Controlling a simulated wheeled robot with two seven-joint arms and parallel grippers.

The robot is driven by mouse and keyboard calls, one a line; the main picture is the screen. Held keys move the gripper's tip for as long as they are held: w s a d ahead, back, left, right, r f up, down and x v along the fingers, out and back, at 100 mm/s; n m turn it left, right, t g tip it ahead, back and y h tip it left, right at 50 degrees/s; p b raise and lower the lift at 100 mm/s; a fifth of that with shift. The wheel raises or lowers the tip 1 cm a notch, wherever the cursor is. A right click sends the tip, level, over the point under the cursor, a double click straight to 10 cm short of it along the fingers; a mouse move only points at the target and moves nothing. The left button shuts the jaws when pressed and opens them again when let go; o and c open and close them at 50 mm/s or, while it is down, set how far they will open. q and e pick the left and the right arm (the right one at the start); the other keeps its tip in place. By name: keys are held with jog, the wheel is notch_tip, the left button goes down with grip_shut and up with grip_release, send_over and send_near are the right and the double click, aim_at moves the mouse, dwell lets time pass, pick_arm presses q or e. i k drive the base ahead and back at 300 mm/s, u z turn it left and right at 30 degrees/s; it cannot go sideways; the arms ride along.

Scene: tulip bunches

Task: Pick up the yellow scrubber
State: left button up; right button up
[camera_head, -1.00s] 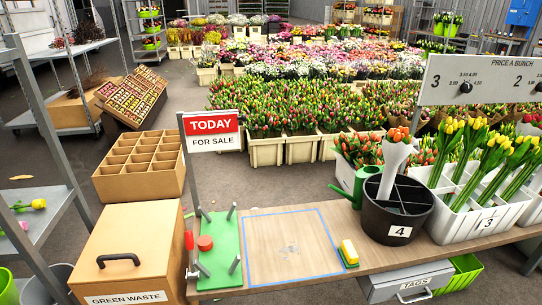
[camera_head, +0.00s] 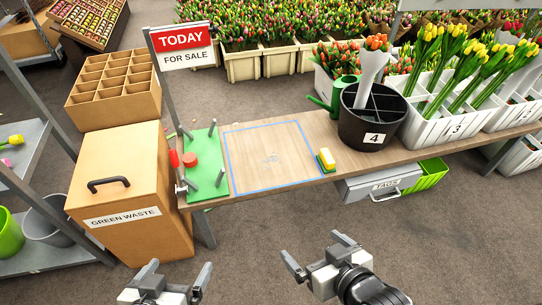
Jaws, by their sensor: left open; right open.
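The yellow scrubber (camera_head: 327,158) sits on the wooden bench (camera_head: 302,129), just right of the blue taped square. It has a yellow top and a green lower part. My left gripper (camera_head: 179,270) is at the bottom of the view, in front of the bench, open and empty. My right gripper (camera_head: 314,249) is also in front of the bench, below and slightly left of the scrubber in the picture, open and empty. Neither gripper touches anything.
A green board with posts (camera_head: 203,178) lies at the bench's left end. The green waste box (camera_head: 121,180) stands left. The taped square is clear except a faint patch.

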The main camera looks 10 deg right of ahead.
aim_at(325, 160)
jog(key=z, duration=1.65)
jog(key=i, duration=0.9)
jog(key=u, duration=2.25)
